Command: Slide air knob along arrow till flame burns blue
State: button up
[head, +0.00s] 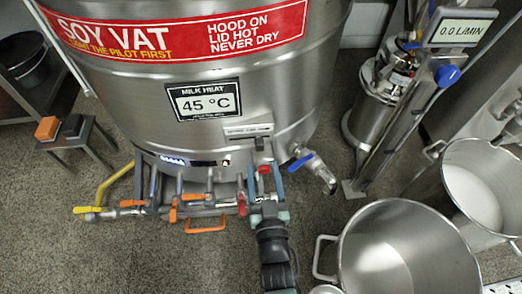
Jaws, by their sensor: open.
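A small labelled plate (248,131) is on the lower front of the steel soy vat (150,90); its print is too small to read. A small dark knob (260,144) shows just below the plate, and I take it to be the air knob. My gripper (265,176) is open, below the knob, with its two fingers pointing up toward the vat. A dark and red part shows between the fingers; I cannot tell whether they touch it. A narrow lit window (173,160) at the vat's base shows blue-white spots at its left.
Pipes with orange handles, a yellow handle (88,210) and a red handle (241,204) run left of my gripper. A blue-handled spout (303,161) juts out at right. A large open pot (400,255) stands at lower right.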

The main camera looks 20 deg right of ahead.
jog(key=p+v, duration=0.2)
jog(key=v, duration=0.4)
jog(key=shift+s, duration=0.3)
jog(key=shift+a, duration=0.1)
jog(key=w+a+r+t+p, duration=0.15)
jog(key=w+r, duration=0.35)
jog(key=r, duration=0.7)
jog(key=w+a+r+n+t+y+p, duration=0.15)
jog(key=w+r, duration=0.25)
jog(key=r, duration=0.8)
jog(key=w+a+r+t+p, duration=0.15)
jog(key=w+r, duration=0.35)
jog(key=r, duration=0.7)
jog(key=s+a+r+t+y+p, duration=0.1)
jog(key=a+r, duration=0.1)
jog(key=r, duration=0.7)
jog(key=s+a+r+t, duration=0.2)
jog(key=r, duration=0.8)
jog(key=s+a+r+n+t+y+p, duration=0.1)
jog(key=s+a+r, duration=0.1)
jog(key=s+r, duration=0.55)
jog(key=s+a+r+n+t+y+p, duration=0.15)
jog(key=s+r, duration=0.25)
jog(key=r, duration=0.7)
notch_tip(320, 180, up, 36)
jog(key=w+p, duration=0.1)
jog(key=p, duration=3.7)
jog(key=shift+w+a+r+m, duration=0.2)
jog(key=shift+m, duration=0.2)
